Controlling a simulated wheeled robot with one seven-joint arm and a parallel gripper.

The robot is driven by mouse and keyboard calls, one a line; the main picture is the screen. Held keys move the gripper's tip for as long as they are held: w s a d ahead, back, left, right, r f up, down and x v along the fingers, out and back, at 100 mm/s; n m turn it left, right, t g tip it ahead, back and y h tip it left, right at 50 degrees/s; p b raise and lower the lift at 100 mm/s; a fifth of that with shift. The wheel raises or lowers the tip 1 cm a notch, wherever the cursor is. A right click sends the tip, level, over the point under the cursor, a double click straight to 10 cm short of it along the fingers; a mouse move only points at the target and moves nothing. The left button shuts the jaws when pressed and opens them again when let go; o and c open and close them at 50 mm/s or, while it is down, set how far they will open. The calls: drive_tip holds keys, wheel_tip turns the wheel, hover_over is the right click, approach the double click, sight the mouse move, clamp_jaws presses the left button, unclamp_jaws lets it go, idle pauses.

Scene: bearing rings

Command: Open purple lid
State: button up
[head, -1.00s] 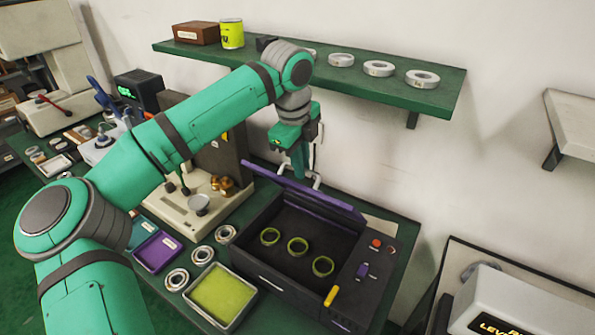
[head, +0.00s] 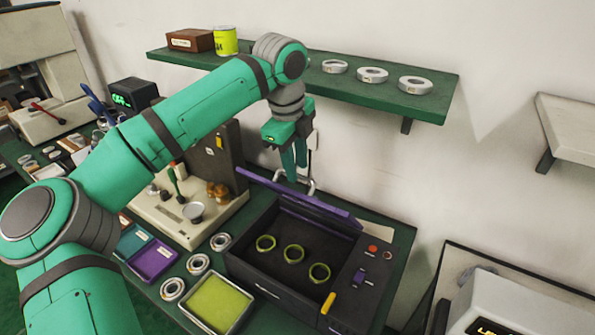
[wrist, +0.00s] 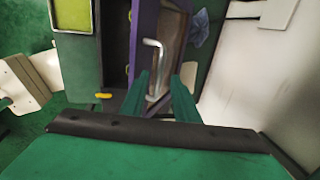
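The purple lid (head: 300,198) stands raised along the back edge of the black box (head: 262,290), so the box is open. Three olive-green rings (head: 294,253) lie inside it. My gripper (head: 291,162) is behind the raised lid, by its light metal handle (head: 311,185). In the wrist view, the fingers of my gripper (wrist: 160,95) are spread apart. The bent handle (wrist: 152,62) shows between and beyond them, with a gap to each finger visible. The lid's purple edge (wrist: 143,40) runs just left of the handle.
Beside the box are a green-filled tray (head: 218,303), several metal bearing rings (head: 197,264) and a purple tray (head: 152,260). A cream machine base (head: 180,218) stands left of my gripper. A green shelf (head: 435,100) with pale rings hangs above, close to my arm.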

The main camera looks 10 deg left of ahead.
wheel_tip(320, 180, up, 8)
drive_tip(key=s, duration=0.1)
drive_tip(key=shift+s+a+f, duration=0.15)
drive_tip(key=shift+s+a, duration=0.05)
drive_tip(key=shift+a, duration=0.1)
drive_tip(key=shift+c, duration=0.4)
